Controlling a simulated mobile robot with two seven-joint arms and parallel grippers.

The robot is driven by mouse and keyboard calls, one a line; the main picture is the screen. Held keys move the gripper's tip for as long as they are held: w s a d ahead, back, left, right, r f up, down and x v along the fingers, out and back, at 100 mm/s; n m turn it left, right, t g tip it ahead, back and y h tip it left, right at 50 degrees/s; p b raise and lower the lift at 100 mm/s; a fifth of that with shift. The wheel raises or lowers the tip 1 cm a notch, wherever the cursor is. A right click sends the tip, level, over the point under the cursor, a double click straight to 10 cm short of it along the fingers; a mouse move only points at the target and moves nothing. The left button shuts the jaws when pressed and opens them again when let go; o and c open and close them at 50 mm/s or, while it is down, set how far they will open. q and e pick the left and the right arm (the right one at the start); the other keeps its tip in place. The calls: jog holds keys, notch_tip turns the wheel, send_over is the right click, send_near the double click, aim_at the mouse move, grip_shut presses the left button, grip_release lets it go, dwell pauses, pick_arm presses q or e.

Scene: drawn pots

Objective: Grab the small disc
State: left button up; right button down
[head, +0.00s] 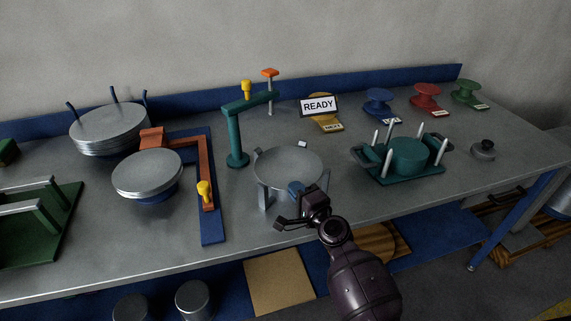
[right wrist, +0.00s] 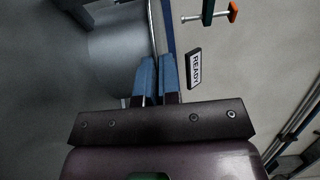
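A thin grey round disc (head: 289,165) lies level on a grey stand with upright legs, mid-table in the head view. It looks like the discs of the smaller stack (head: 148,170) at left. My right gripper (head: 297,189) is at its front edge, with a blue finger over the rim. In the right wrist view my blue fingers (right wrist: 157,80) are close together, with a thin grey edge running between them. They look shut on this rim; the contact itself is hidden. My left gripper is not in view.
A larger disc stack (head: 108,124) stands at the back left. A teal post with an arm (head: 236,135) stands left of the stand. A green pot fixture with upright pins (head: 403,160) is at right. A READY sign (head: 319,105) is behind. The front right tabletop is clear.

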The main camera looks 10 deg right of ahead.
jog(key=shift+r+p, duration=1.6)
jog(key=shift+r, duration=0.1)
jog(key=shift+s, duration=0.15)
